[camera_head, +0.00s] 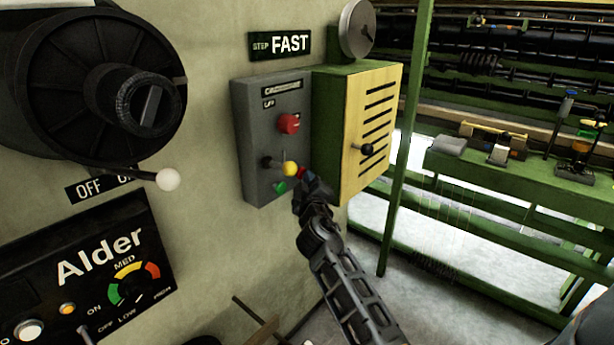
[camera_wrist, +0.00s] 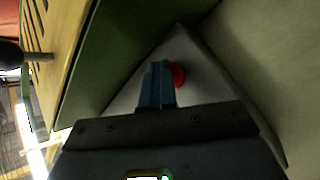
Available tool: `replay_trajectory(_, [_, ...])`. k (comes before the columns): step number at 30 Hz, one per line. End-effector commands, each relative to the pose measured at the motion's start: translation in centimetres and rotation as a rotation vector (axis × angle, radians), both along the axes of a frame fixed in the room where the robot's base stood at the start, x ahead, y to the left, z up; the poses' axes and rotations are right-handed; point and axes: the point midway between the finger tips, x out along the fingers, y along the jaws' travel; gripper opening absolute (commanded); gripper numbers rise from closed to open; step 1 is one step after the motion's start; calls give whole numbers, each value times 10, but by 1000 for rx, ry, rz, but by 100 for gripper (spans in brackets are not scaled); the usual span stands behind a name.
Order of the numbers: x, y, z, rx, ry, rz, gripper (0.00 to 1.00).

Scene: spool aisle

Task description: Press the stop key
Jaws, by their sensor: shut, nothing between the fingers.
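A grey control box (camera_head: 255,120) hangs on the wall in the head view. It bears a large round red button (camera_head: 289,123), a lever with a yellow knob (camera_head: 290,168) and a green key (camera_head: 280,187). A small red spot (camera_head: 302,172) shows right of the yellow knob, by my fingertips; it may be a red key, partly hidden. My gripper (camera_head: 309,182) is shut and empty at the box's lower right. In the wrist view, my shut fingers (camera_wrist: 157,86) partly cover a red round button (camera_wrist: 179,76). I cannot tell whether they touch it.
A green and yellow slotted box (camera_head: 368,130) with a black-knobbed lever stands close on the right. A white-knobbed lever (camera_head: 167,180) and the black Alder panel (camera_head: 110,255) are on the left. A green post (camera_head: 405,150) and machine frame stand further right.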

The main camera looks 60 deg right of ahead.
Motion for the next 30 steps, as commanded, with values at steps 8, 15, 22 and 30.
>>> replay_trajectory(8, [-22,10,1,-1,1,11,0])
replay_trajectory(15, [-44,14,0,-1,1,6,0])
replay_trajectory(22, [-52,14,0,-1,2,4,0])
replay_trajectory(30, [-52,14,0,-1,2,3,0])
